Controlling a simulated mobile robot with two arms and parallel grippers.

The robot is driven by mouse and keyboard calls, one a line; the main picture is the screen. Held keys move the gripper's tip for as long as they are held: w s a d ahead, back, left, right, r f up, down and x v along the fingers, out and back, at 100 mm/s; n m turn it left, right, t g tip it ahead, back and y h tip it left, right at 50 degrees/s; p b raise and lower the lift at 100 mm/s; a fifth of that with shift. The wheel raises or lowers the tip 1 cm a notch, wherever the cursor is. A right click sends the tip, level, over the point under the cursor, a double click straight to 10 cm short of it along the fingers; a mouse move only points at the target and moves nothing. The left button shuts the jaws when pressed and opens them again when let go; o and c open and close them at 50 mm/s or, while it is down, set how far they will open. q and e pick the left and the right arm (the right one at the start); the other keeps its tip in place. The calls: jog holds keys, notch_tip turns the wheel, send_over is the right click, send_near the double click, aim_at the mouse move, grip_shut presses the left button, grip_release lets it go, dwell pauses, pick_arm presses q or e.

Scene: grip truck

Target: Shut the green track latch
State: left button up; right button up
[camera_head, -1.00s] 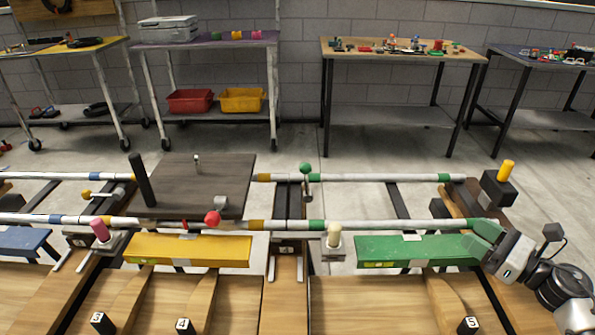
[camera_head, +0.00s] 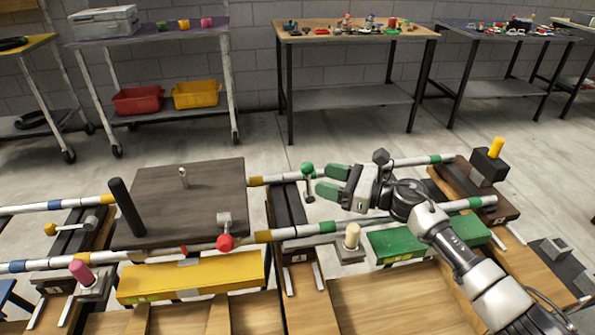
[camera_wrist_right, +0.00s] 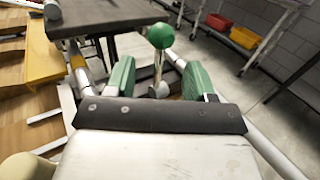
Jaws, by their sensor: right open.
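The green track latch is a green ball (camera_head: 307,168) on a short metal stem, standing up at the far rail near the middle of the head view. In the right wrist view the green ball (camera_wrist_right: 161,36) shows straight ahead, beyond and between the fingers. My right gripper (camera_head: 325,181) has green fingers, is open and empty, and points left at the latch with a small gap. The fingers also show in the right wrist view (camera_wrist_right: 160,82), apart, with the latch stem between them in the picture. I cannot tell whether they touch it. My left gripper is not in view.
A dark platform (camera_head: 182,200) on the rails carries a black post and a red-balled latch (camera_head: 225,243). A cream knob (camera_head: 351,236) stands below my right gripper. A green block (camera_head: 390,244), a yellow block (camera_head: 190,278) and a yellow-topped post (camera_head: 496,147) are nearby.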

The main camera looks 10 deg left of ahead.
aim_at(308, 182)
jog(key=a, duration=0.3)
jog(key=w+a, duration=0.1)
jog(key=a, duration=0.2)
jog(key=shift+w+a, duration=0.15)
jog(key=shift+a, duration=0.25)
grip_shut()
